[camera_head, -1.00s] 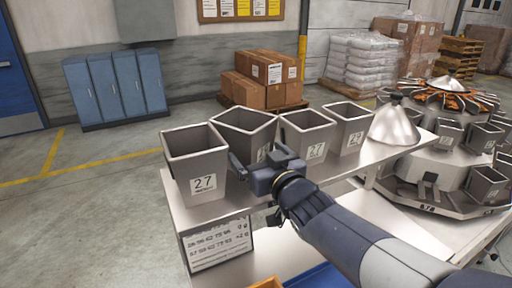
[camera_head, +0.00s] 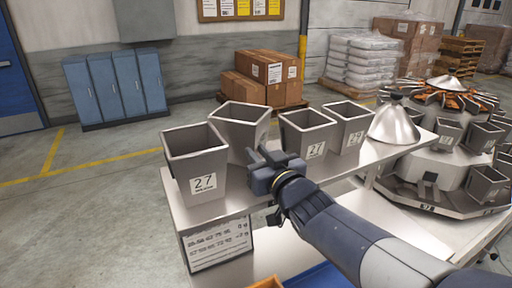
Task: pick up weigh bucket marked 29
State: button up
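Several grey tapered weigh buckets stand in a row on a steel bench (camera_head: 222,206). The leftmost bucket (camera_head: 193,163) is marked 27. The second bucket (camera_head: 236,133) stands behind my gripper (camera_head: 268,156), which hides most of its label, so its number cannot be read. The third bucket (camera_head: 304,129) has a label that looks like 27 or 22. The fourth bucket (camera_head: 350,120) has a label that looks like 29. My gripper's fingers are close together at the second bucket's lower right side. I cannot tell whether they grip it.
A shiny metal cone (camera_head: 395,125) stands at the bench's right end. A round weigher (camera_head: 440,165) with several buckets is beyond it. A printed sheet (camera_head: 218,243) hangs below the bench's front edge. Open floor (camera_head: 85,215) lies to the left.

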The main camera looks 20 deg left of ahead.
grip_shut()
jog(key=shift+r, duration=0.15)
notch_tip(320, 180, up, 10)
jog(key=p, duration=0.3)
dwell(0.4)
jog(key=shift+c, duration=0.9)
grip_release()
jog(key=o, duration=1.7)
